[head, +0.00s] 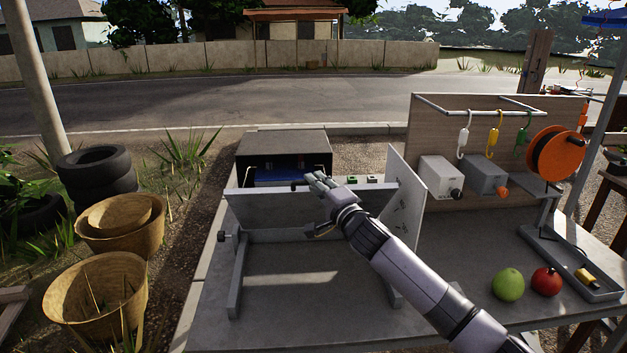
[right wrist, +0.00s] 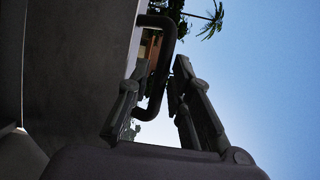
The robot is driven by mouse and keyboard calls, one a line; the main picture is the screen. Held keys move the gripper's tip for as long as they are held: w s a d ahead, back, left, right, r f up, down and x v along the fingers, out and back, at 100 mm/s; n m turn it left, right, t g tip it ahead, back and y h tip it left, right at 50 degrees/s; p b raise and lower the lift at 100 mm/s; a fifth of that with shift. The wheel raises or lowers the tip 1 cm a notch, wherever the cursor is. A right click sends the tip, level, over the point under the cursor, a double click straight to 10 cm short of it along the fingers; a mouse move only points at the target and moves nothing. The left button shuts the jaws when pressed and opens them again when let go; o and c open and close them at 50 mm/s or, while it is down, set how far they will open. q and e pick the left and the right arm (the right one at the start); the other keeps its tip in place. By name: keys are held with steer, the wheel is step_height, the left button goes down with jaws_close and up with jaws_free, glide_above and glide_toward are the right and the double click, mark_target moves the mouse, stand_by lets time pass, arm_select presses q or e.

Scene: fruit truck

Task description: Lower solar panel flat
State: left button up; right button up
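The solar panel (head: 265,206) is a grey slab seen edge-on and from behind, tilted up on a metal stand (head: 236,280) on the table. A dark handle sits at its top edge; in the right wrist view the handle (right wrist: 166,75) is a bent black loop beside the panel's dark face (right wrist: 75,70). My right gripper (head: 317,188) is at the handle. In the right wrist view its two fingers (right wrist: 158,88) are apart, one on each side of the loop, with a gap showing. Firm contact cannot be told. My left gripper is out of view.
A dark box (head: 283,144) stands behind the panel. A white upright board (head: 404,198) is right of it. Grey boxes (head: 440,177), an orange reel (head: 556,154), a green apple (head: 508,285) and a red fruit (head: 546,282) are further right. The tabletop (head: 300,320) before the stand is clear.

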steer(key=shift+x, duration=0.95)
steer(key=shift+c, duration=0.6)
jaws_close()
